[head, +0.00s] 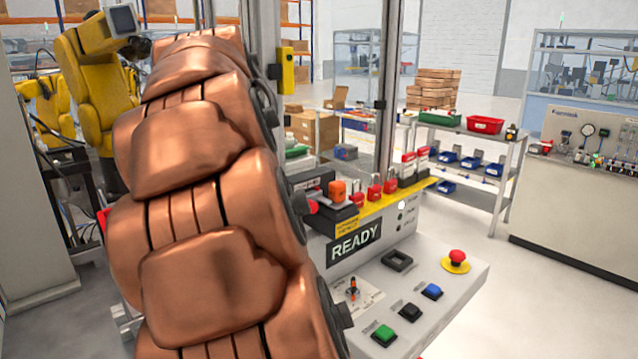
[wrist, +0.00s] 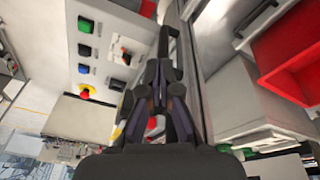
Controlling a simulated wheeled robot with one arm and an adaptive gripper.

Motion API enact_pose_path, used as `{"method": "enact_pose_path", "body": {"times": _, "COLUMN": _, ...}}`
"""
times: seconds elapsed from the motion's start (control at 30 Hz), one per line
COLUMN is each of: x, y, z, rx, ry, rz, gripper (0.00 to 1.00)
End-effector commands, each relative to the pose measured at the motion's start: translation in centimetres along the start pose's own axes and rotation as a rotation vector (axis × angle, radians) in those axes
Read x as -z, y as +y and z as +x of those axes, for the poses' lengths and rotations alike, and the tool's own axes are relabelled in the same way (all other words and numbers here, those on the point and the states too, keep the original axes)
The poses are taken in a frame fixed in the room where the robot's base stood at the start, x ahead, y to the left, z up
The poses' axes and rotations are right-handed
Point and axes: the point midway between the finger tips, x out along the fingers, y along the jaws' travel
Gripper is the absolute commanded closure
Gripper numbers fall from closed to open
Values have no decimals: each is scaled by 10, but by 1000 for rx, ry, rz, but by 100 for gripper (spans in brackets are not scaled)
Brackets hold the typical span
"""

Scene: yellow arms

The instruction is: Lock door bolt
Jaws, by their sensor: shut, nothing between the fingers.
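No part can be made out for certain as the door bolt. In the head view, a yellow block (head: 287,68) with dark fittings sits on a grey post beside my copper arm; I cannot tell whether it is the bolt. My gripper is hidden behind the arm there. In the wrist view, my gripper (wrist: 160,72) is shut and empty, its dark fingers pointing up the picture. A dark upright piece (wrist: 168,42) shows at the fingertips against a grey frame edge. I cannot tell whether they touch.
A control panel has a READY display (head: 354,244), push buttons and a red emergency stop (head: 456,257). Red padlocks (head: 374,190) stand on its yellow ledge. A shelf holds a red bin (head: 485,124). A yellow robot arm (head: 95,75) stands at the left. Open floor lies at the right.

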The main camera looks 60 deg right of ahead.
Motion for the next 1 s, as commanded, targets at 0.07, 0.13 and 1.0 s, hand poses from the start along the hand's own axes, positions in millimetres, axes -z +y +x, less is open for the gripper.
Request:
{"method": "enact_pose_path", "body": {"times": 0.07, "x": 28, "y": 5, "z": -18, "rx": -12, "ry": 22, "rz": 86, "gripper": 100}}
{"method": "enact_pose_path", "body": {"times": 0.13, "x": 50, "y": 9, "z": -30, "rx": -22, "ry": 46, "rz": 156, "gripper": 100}}
{"method": "enact_pose_path", "body": {"times": 1.0, "x": 144, "y": 44, "z": -72, "rx": -82, "ry": 134, "rz": 485, "gripper": 100}}
